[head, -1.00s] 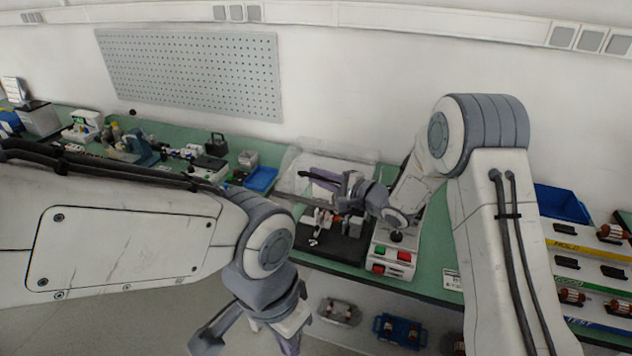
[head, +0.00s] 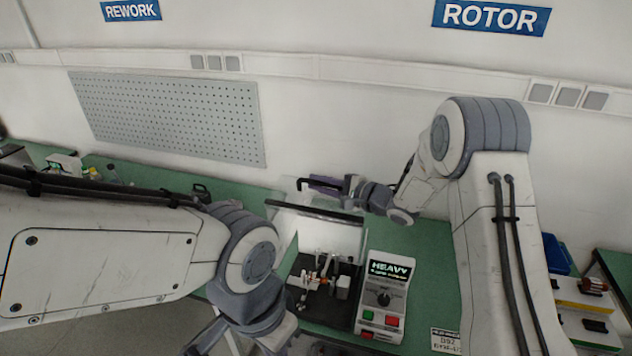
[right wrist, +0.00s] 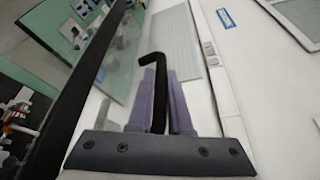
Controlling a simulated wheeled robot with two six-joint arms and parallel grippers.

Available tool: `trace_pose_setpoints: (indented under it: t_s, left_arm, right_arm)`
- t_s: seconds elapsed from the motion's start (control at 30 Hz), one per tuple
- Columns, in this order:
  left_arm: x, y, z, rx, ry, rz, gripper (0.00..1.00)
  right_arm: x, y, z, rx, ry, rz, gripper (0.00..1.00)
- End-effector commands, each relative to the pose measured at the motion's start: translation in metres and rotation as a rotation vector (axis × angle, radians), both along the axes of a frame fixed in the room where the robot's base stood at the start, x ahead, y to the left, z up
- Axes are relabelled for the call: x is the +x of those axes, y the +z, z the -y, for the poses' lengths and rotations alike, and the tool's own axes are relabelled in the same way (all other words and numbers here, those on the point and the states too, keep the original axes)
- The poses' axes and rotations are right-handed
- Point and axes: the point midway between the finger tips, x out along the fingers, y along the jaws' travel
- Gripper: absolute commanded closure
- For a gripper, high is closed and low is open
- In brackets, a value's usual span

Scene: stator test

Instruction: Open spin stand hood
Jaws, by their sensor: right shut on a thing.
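The spin stand hood (head: 345,232) is a clear cover with a dark front bar. It is raised, and the stand's black base (head: 345,300) with its small fixtures shows open below it. My right gripper (head: 318,186) is at the top of the raised hood, shut on its black handle (head: 301,183). In the right wrist view the bent black handle (right wrist: 157,85) stands between the purple fingers of my right gripper (right wrist: 160,95). My left gripper (head: 225,340) hangs low at the bottom edge, partly cut off; its opening is unclear.
A control box (head: 385,298) with a dial, red and green buttons and a lit "HEAVY" display stands right of the base. Green bench top (head: 435,260) is clear right of it. A blue bin (head: 556,254) stands at the far right. A pegboard (head: 170,115) hangs on the wall.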

Motion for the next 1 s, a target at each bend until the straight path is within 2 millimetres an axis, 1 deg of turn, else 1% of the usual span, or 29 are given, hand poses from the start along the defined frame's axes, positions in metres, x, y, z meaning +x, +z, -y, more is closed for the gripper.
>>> trace_pose_setpoints:
  t_s: [0.47, 0.5, 0.53, 0.57, 0.87, 1.0]
  left_arm:
    - [-0.0003, 0.0019, 0.0000, 0.001, -0.001, -0.001, 1.00]
    - [-0.0003, 0.0019, 0.0000, 0.000, -0.001, 0.000, 1.00]
    - [-0.0003, 0.0019, 0.0000, 0.000, -0.001, 0.000, 1.00]
    - [-0.0003, 0.0019, 0.0000, 0.001, -0.001, -0.001, 1.00]
    - [-0.0002, 0.0016, 0.0000, 0.000, -0.001, 0.000, 1.00]
    - [-0.0001, -0.0049, 0.0000, 0.000, -0.001, 0.000, 1.00]
  right_arm:
    - [-0.0008, -0.0021, 0.0019, -0.002, -0.003, -0.019, 1.00]
    - [-0.0008, -0.0022, 0.0020, -0.003, -0.003, -0.020, 0.67]
    - [-0.0008, -0.0021, 0.0020, -0.002, -0.004, -0.019, 0.56]
    - [-0.0008, -0.0019, 0.0020, -0.002, -0.003, -0.019, 0.53]
    - [-0.0009, -0.0014, 0.0027, 0.000, -0.004, -0.019, 0.53]
    - [-0.0058, -0.0009, 0.0106, 0.000, -0.007, -0.016, 0.53]
